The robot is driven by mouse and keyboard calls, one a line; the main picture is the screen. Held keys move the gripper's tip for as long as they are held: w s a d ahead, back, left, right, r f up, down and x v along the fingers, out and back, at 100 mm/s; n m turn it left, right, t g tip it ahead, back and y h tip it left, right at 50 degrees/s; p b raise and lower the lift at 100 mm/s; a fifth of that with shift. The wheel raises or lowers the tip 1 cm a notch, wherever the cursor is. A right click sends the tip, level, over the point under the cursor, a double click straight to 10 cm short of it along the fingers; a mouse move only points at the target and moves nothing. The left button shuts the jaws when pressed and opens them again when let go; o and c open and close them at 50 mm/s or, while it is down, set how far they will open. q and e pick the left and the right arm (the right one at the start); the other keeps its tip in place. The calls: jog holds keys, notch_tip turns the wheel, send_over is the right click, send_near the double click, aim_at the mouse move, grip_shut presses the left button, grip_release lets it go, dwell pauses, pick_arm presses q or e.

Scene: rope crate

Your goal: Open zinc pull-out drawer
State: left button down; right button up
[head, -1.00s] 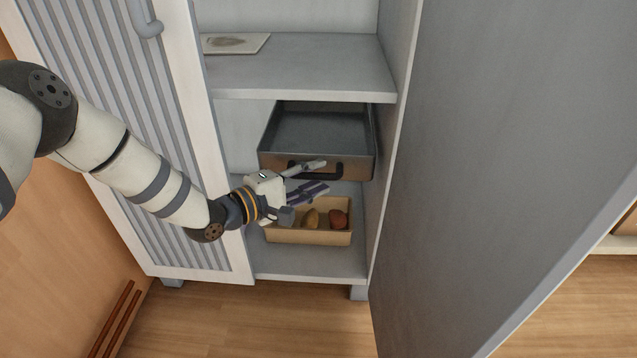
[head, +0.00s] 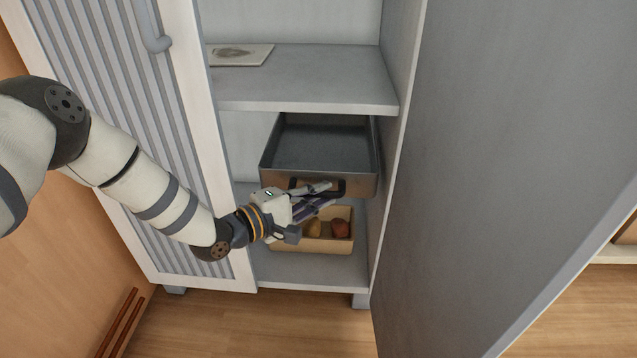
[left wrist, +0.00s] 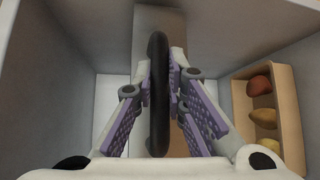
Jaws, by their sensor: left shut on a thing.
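The zinc pull-out drawer (head: 272,158) is a grey metal tray under the cabinet's middle shelf, with its front at the cabinet's front opening and its inside showing from above. Its dark bar handle (head: 341,187) is on the front face; the handle also shows in the left wrist view (left wrist: 157,125). My left gripper (head: 325,194) is shut on the handle, with its purple-padded fingers on either side of the bar. Part of the handle is hidden behind the fingers in the head view. My right gripper is in neither view.
A tan box (head: 318,245) with several fruit-like items stands on the cabinet floor below the drawer. A flat card (head: 241,55) lies on the shelf (head: 310,85). A slatted door (head: 120,130) is at left, and a large grey door (head: 480,150) stands open at right.

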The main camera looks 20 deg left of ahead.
pick_arm(q)
jog(key=s+d+p, duration=0.3)
jog(key=s+p, duration=0.1)
jog(key=s, duration=0.7)
jog(key=s+d+p, duration=0.3)
jog(key=s+p, duration=0.1)
jog(key=s, duration=0.8)
jog(key=shift+d, duration=0.35)
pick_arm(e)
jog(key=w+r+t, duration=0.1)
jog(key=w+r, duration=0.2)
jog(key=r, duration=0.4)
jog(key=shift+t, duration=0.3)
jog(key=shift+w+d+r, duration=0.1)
pick_arm(q)
jog(key=c, duration=1.6)
grip_release()
jog(key=shift+s, duration=0.1)
jog(key=v, duration=1.2)
